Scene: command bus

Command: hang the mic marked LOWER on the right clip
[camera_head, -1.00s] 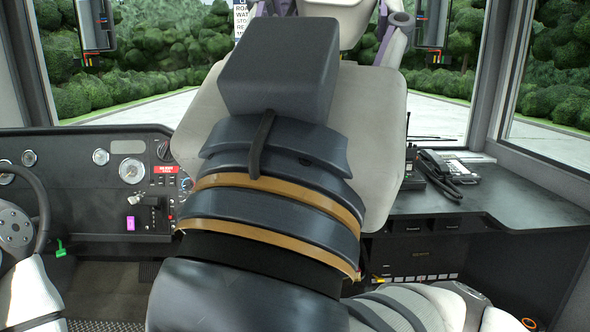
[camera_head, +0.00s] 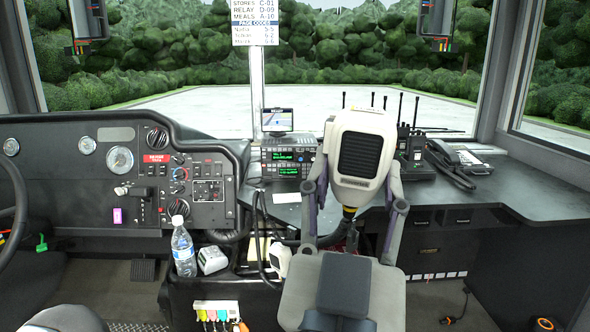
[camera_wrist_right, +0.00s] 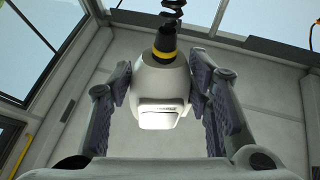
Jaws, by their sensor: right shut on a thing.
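My right gripper (camera_head: 358,178) is raised in the middle of the head view, its purple-padded fingers on both sides of a white handheld mic (camera_head: 364,148). The mic's black slotted grille faces the head camera, and a yellow ring and black cord are at its lower end. In the right wrist view the fingers (camera_wrist_right: 160,84) press on the mic (camera_wrist_right: 160,98) from both sides; its label is too small to read. A second white mic-like piece (camera_head: 281,259) is low beside the gripper, partly hidden. I cannot make out the right clip. My left gripper is not in view.
A radio (camera_head: 288,162) with a small screen (camera_head: 278,119) stands behind the gripper to the left. Handheld radios (camera_head: 414,150) and a desk phone (camera_head: 468,160) are on the dark counter (camera_head: 510,190). A water bottle (camera_head: 183,248) stands at the left. The counter's right part is clear.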

